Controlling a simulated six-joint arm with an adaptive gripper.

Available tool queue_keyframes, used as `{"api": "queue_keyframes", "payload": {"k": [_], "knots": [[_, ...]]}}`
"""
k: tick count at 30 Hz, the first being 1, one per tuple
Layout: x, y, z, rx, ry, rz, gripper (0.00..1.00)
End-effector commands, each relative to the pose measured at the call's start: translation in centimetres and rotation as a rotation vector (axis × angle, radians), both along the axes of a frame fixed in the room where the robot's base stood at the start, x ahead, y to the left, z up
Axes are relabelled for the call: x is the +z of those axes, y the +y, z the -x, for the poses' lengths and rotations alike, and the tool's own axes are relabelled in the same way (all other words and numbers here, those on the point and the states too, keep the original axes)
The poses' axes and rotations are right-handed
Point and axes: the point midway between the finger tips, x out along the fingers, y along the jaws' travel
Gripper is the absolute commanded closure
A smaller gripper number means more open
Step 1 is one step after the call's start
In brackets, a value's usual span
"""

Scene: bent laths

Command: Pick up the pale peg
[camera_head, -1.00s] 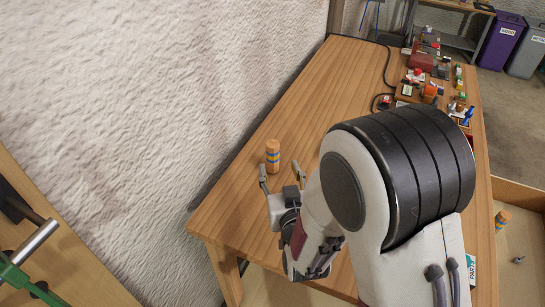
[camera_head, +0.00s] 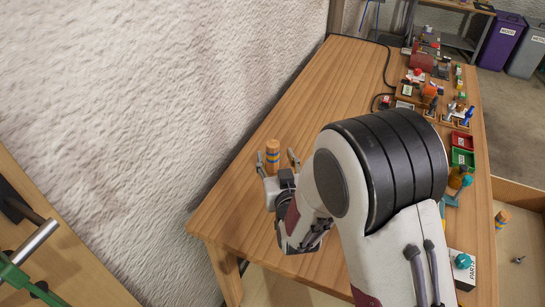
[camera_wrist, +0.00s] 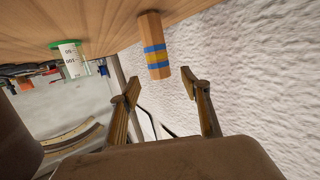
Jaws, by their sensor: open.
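The pale peg (camera_head: 273,149) is a tan wooden cylinder with blue and yellow bands. It stands upright on the wooden table near the wall-side edge. In the wrist view the peg (camera_wrist: 154,40) looks faceted and hangs down from the table, as that picture is upside down. My gripper (camera_head: 275,160) is open and empty. In the head view its two fingertips show left and right of the peg's lower part. In the wrist view my gripper (camera_wrist: 160,80) has its fingertips just short of the peg's free end, with a gap between.
A similar banded peg (camera_head: 502,217) lies in a wooden bin at the right. Red and green trays (camera_head: 462,150) and many small items line the table's right side. A green-lidded container (camera_wrist: 73,60) stands apart from the peg. The rough wall (camera_head: 200,90) is close on the left.

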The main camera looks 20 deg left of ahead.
Motion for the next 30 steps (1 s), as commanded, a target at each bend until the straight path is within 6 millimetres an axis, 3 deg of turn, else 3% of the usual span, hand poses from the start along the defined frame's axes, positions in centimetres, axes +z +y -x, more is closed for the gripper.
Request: {"api": "queue_keyframes", "payload": {"k": [14,30], "knots": [[-0.1,0.2,-0.3,0.0,-0.001,-0.001,0.53],[-1.0,2.7,-4.0,0.0,0.0,0.001,0.53]]}}
